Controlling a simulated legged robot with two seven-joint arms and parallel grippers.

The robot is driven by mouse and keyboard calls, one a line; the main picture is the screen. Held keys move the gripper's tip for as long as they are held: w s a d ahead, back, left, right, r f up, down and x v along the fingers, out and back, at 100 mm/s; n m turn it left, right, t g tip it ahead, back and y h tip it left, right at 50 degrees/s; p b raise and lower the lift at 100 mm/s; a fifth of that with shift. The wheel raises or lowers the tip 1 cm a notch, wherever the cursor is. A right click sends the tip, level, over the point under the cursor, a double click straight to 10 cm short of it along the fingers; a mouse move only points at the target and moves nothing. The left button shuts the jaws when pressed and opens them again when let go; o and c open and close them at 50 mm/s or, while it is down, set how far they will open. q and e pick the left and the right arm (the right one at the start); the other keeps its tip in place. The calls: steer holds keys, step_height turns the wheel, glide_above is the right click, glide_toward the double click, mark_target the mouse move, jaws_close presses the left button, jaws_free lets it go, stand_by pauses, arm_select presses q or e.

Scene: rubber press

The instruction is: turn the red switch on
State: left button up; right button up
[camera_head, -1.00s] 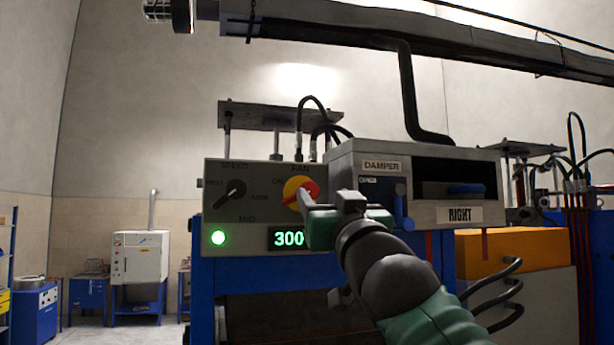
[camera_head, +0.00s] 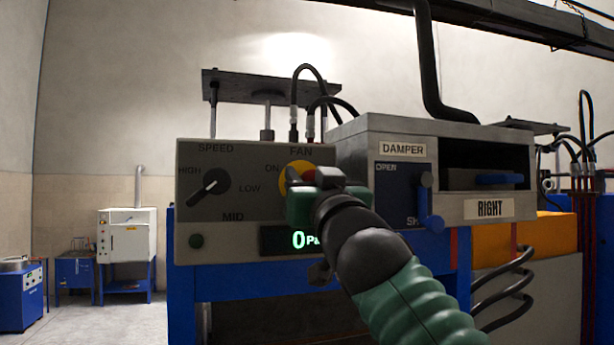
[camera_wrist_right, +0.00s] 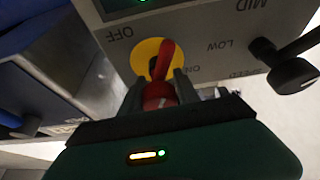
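The red switch (camera_head: 301,166) sits on a yellow disc (camera_head: 286,181) under the FAN label on the grey control panel. It is mostly hidden behind my right gripper (camera_head: 311,188) in the head view. In the right wrist view, the red switch (camera_wrist_right: 166,57) lies between the two fingers of my right gripper (camera_wrist_right: 160,88), which appear closed around its near part. The OFF and ON marks show around the disc there. The green-text display (camera_head: 304,240) reads 0 Pa, and the indicator lamp (camera_head: 196,241) is unlit. My left gripper is not in view.
The black SPEED knob (camera_head: 209,187) is left of the switch. The damper box (camera_head: 470,145), with its blue lever (camera_head: 428,208), stands close on the right. Hoses (camera_head: 510,290) hang below it. A white cabinet (camera_head: 126,236) stands far back left.

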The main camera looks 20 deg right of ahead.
steer(key=shift+d, duration=0.1)
steer(key=c, duration=0.5)
jaws_close()
steer(key=shift+r, duration=0.1)
stand_by(0.4)
steer(key=o, duration=1)
jaws_free()
steer(key=shift+s, duration=0.1)
steer(key=shift+o, duration=0.2)
